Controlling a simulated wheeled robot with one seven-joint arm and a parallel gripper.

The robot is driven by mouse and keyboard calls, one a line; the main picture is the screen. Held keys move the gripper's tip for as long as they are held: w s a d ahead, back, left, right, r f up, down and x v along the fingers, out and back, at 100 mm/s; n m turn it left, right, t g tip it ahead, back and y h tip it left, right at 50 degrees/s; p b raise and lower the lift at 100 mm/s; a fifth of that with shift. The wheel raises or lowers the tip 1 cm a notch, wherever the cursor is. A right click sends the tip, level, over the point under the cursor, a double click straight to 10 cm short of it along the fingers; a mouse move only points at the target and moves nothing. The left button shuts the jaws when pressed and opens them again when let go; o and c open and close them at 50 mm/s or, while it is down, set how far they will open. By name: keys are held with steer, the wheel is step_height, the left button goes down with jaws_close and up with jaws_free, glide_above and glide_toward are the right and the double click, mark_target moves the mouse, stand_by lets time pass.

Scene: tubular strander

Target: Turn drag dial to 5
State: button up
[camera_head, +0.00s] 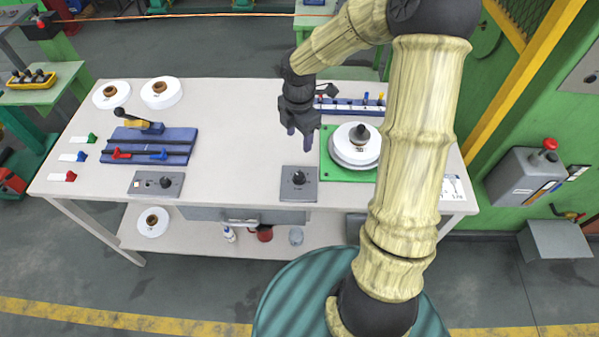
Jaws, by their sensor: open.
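A grey square plate (284,193) lies near the table's front edge, with a black dial knob (299,177) in its middle. It looks like the drag dial. The markings and the dial's setting are too small to read. My gripper (299,142) points down with its dark fingers apart and nothing between them. In the picture it is just above and behind the knob, apart from it. Its exact height over the table is hard to tell.
Right of the dial, a white spool (343,152) sits on a green plate (348,176). A grey panel (139,187) and a blue fixture with a lever (178,147) are at left. Two white rolls (175,98) lie behind. The table (235,135) is clear left of my gripper.

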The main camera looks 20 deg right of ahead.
mark_target(299, 175)
step_height(299, 175, down, 17)
steer(key=shift+f, duration=0.2)
stand_by(0.5)
steer(key=c, duration=1)
